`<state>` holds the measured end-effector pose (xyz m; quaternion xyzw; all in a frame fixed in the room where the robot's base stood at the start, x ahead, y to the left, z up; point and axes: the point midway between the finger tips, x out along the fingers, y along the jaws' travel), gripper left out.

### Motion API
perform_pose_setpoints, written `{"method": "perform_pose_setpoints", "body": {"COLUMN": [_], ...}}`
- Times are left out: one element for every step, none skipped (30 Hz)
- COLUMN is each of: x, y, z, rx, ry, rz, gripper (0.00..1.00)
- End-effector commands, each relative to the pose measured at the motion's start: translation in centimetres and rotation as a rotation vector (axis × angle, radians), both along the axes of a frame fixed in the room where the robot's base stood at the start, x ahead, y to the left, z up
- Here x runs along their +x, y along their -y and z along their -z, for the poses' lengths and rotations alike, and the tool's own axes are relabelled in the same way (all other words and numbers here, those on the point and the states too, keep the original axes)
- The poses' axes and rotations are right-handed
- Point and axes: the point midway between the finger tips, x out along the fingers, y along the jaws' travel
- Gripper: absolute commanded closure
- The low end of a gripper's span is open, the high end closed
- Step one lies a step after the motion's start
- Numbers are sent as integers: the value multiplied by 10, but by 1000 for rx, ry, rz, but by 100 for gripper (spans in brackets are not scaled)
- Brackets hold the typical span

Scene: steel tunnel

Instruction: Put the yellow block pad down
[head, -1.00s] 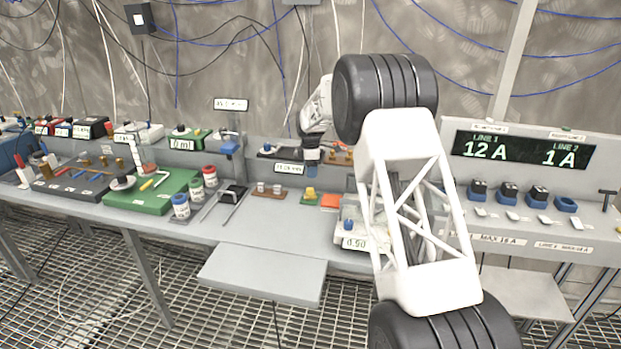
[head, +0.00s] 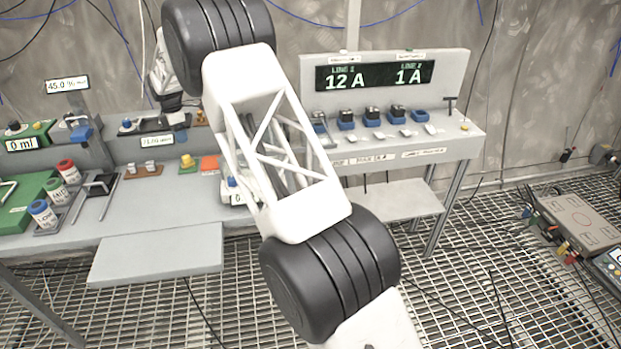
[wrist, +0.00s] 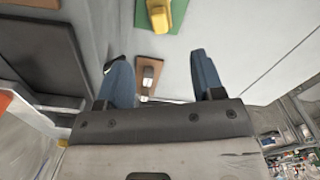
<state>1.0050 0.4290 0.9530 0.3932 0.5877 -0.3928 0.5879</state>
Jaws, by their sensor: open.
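A yellow block (head: 187,160) sits on a small green pad (head: 187,167) on the grey bench, left of an orange pad. In the wrist view the yellow block (wrist: 166,14) lies on the green pad (wrist: 182,13) at the top edge, partly cut off, beyond my fingertips. My gripper (wrist: 160,58) is open, its two blue fingers apart with nothing held between them. In the head view my gripper (head: 180,134) hangs over the back of the bench, and its fingers are small and hard to make out.
A brown tray (head: 130,175) with small grey pieces lies left of the green pad; an orange pad (head: 209,168) lies right. The bench front (head: 160,205) is clear. A display panel (head: 375,75) stands right.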

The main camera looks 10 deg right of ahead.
Motion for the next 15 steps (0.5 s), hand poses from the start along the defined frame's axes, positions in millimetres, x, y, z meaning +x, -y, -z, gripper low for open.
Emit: {"method": "perform_pose_setpoints", "body": {"x": [0, 0, -1, -1, -2, -3, -5, -6, -8, -10, -13, -17, -20, -23, -28], "y": [0, 1, 2, 3, 4, 7, 9, 12, 16, 20, 24, 30, 34, 40, 47], "z": [0, -1, -2, -4, -6, -9, -12, -15, -20, -24, -28, -35, -40, -46, -53], "rx": [0, 0, 0, 0, 1, 2, 2, 2, 3, 3, 4, 5, 6, 7, 7], "ry": [0, 1, 1, 1, 2, 4, 5, 6, 6, 8, 9, 12, 14, 16, 18], "rz": [1, 2, 5, 8, 12, 20, 27, 35, 47, 58, 71, 88, 103, 120, 142], "gripper": [38, 38, 38, 38, 38, 38, 38, 38, 38, 38, 38, 38, 38, 38, 38]}}
